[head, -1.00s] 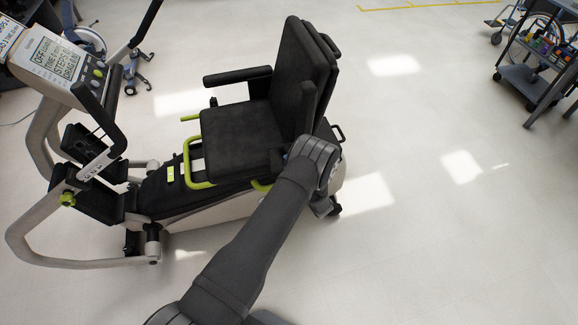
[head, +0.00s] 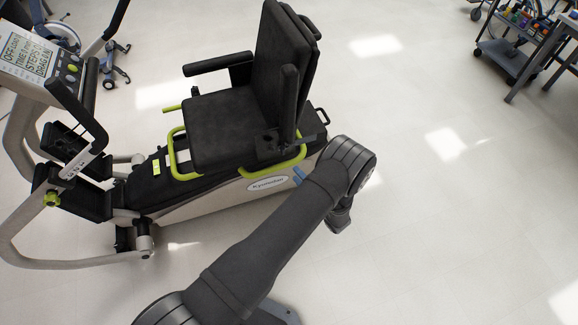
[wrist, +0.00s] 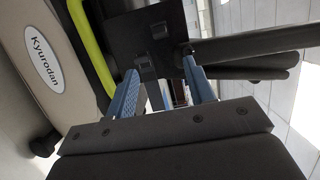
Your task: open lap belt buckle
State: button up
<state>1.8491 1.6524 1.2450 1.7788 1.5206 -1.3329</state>
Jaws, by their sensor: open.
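My gripper (wrist: 159,66) is open in the wrist view, its two blue fingers apart and pointing toward the side of the black seat (head: 226,125). In the head view its blue fingers (head: 298,175) show just right of the seat's near side, beside the machine's lower body. A dark plate (wrist: 147,38) with small metallic fittings lies beyond the fingertips in the wrist view. I cannot make out the lap belt buckle for certain. Small parts between the fingers are too dark to tell, and nothing is clearly gripped.
A green bar (wrist: 92,45) runs left of the fingers. A dark armrest-like bar (wrist: 255,45) crosses at right. The stepper's console (head: 38,55) and handles stand at the left in the head view. A cart (head: 510,60) is far right.

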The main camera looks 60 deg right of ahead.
jog(key=shift+v, duration=1.25)
jog(key=shift+c, duration=0.4)
